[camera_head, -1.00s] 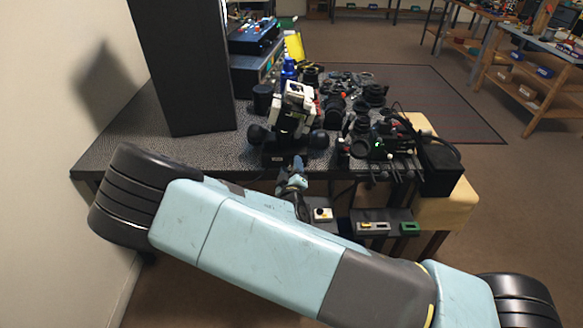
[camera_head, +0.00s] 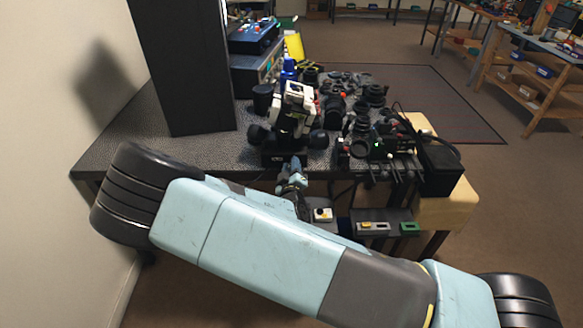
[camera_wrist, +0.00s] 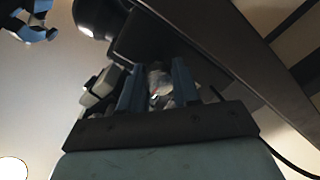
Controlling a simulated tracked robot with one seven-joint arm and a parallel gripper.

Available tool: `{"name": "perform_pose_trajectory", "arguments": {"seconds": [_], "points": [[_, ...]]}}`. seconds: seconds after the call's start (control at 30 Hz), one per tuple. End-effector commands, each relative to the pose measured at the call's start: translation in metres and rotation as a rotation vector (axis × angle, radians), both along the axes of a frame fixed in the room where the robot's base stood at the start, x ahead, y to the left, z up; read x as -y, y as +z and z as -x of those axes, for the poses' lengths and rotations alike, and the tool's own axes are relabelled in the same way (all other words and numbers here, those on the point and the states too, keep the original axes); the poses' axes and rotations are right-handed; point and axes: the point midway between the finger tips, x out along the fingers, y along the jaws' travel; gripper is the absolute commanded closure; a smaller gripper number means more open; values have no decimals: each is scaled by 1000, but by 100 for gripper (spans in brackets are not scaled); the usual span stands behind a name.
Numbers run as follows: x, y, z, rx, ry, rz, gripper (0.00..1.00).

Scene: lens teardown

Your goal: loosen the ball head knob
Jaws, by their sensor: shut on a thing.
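A black-and-white device (camera_head: 292,108) stands upright near the table's front edge, on a dark base (camera_head: 284,153) with dark round parts at both sides. My gripper (camera_head: 293,178) is at the front of that base, just off the table edge. In the wrist view its two blue-grey fingers (camera_wrist: 157,88) are shut on a small greyish piece, which I take to be the ball head knob (camera_wrist: 158,82). A small red mark shows on it. The fingers hide its sides, and its turn angle cannot be told.
Black lenses and parts crowd the table (camera_head: 225,152) to the right of the device. A tall dark panel (camera_head: 185,70) stands at the left. Below the front edge are boxes with a white-and-yellow button (camera_head: 322,214) and a green piece (camera_head: 410,227).

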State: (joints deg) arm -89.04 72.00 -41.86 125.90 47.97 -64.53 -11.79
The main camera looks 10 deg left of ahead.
Motion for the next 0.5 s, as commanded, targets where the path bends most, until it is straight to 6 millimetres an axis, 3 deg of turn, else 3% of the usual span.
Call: {"name": "perform_pose_trajectory", "arguments": {"seconds": [0.27, 0.5], "points": [[-1, -1, 1, 7, 3, 42, 99], [-2, -2, 1, 41, 3, 179, 99]]}}
